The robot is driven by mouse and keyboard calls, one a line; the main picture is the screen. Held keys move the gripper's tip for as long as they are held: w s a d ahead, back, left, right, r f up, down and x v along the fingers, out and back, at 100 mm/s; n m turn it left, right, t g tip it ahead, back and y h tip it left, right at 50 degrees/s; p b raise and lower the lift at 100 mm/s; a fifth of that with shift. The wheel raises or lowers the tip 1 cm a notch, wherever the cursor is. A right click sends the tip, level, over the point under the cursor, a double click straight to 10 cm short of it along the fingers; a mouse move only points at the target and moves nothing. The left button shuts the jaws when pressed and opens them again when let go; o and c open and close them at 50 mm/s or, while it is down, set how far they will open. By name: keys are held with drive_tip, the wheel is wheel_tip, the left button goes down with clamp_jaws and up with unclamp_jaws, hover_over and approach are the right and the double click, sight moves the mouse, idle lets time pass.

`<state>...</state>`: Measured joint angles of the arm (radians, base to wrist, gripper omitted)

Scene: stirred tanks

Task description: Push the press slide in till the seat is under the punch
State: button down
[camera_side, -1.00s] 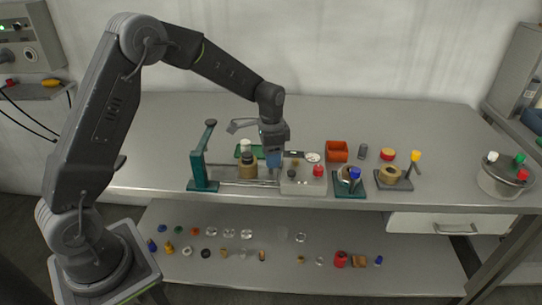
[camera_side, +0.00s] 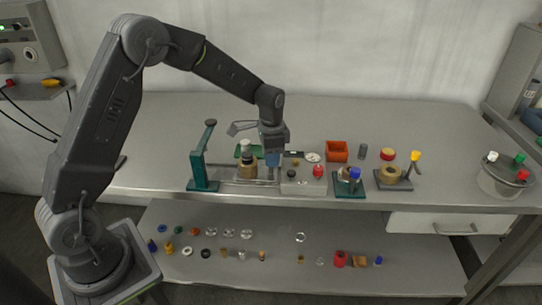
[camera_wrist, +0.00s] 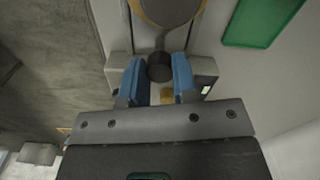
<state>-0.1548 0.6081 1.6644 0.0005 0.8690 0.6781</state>
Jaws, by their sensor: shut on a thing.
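The press has a teal upright frame (camera_side: 203,170) with a lever, at the left of the bench in the side view. Its slide rails run right from it. A brass-coloured round seat with a dark piece on it (camera_side: 247,170) sits on the slide, to the right of the frame and apart from it. Its edge shows in the wrist view (camera_wrist: 170,10). My gripper (camera_side: 272,165) points down just right of the seat. In the wrist view its blue fingers (camera_wrist: 159,75) are shut on the dark slide knob (camera_wrist: 160,67). I cannot make out the punch.
A grey block with a red knob (camera_side: 317,171) stands close right of my gripper. A green tray (camera_wrist: 262,20) lies behind the slide. An orange bin (camera_side: 337,151) and fixtures with coloured knobs stand farther right. The bench's right part has free room.

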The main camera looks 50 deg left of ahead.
drive_tip(key=s+a, duration=0.8)
drive_tip(key=a, duration=0.1)
drive_tip(key=shift+s, duration=0.4)
drive_tip(key=c, duration=0.9)
unclamp_jaws()
drive_tip(key=shift+d, duration=0.1)
drive_tip(key=shift+r, duration=0.1)
wheel_tip(320, 180, up, 14)
